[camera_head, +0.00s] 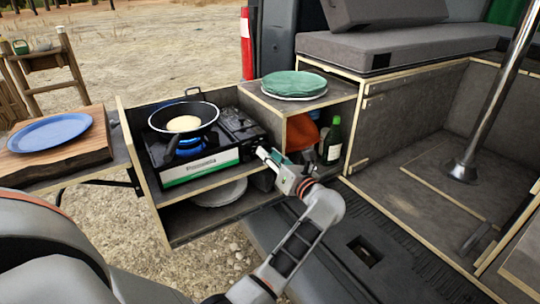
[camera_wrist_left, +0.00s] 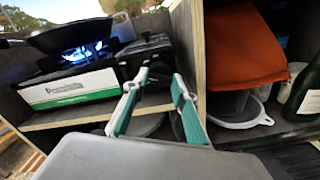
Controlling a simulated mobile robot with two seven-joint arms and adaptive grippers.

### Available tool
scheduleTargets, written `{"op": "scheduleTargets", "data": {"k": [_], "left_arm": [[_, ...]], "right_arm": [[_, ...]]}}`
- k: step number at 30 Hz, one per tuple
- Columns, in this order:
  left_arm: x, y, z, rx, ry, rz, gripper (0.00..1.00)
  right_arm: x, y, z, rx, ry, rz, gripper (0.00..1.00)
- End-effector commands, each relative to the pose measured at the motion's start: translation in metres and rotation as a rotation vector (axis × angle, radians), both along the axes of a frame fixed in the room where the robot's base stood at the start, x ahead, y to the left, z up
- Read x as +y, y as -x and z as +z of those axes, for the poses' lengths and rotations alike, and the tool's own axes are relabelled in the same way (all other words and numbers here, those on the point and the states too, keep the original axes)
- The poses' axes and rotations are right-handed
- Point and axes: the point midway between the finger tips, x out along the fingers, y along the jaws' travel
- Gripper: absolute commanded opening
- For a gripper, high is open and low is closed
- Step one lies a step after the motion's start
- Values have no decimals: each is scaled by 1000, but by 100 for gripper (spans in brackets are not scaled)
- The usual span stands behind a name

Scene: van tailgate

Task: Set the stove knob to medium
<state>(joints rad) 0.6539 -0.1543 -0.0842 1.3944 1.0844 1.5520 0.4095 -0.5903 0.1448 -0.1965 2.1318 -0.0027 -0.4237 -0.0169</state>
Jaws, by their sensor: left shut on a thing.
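The black portable stove (camera_head: 240,128) sits in the pull-out box, with a white and green front that also shows in the left wrist view (camera_wrist_left: 70,90). A blue flame burns under the black pan (camera_head: 205,108). My left gripper (camera_head: 266,156) is at the right end of the stove's front, where the control panel is. In the left wrist view its two fingertips (camera_wrist_left: 160,80) are close to the dark panel and shut on the knob. The knob itself is mostly hidden by the fingers, so its setting cannot be read. My right gripper is not in view.
A pale round food (camera_head: 184,124) lies in the pan. A shelf to the right bears green plates (camera_head: 294,84); below are an orange item (camera_head: 301,133) and a green bottle (camera_head: 332,140). A wooden divider (camera_wrist_left: 188,60) stands close beside my left fingers. A blue plate (camera_head: 50,132) is at left.

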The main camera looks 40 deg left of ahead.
Motion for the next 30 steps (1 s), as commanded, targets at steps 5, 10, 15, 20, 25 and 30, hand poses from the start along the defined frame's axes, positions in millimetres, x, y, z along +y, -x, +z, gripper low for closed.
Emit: {"op": "scheduleTargets", "data": {"k": [5, 10, 15, 20, 25, 30], "left_arm": [[0, 0, -1, 0, 1, 0, 44], [0, 0, -1, -1, 1, 0, 44], [0, 0, 2, -2, 1, 0, 44], [-1, 0, 20, -5, 3, -1, 44], [-1, 0, 52, -6, 4, -1, 44], [0, 0, 80, -4, 3, 0, 44]], "right_arm": [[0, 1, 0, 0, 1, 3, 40], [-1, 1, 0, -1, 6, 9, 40], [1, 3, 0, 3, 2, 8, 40], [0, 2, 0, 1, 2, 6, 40], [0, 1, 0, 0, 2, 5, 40], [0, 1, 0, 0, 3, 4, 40]]}}
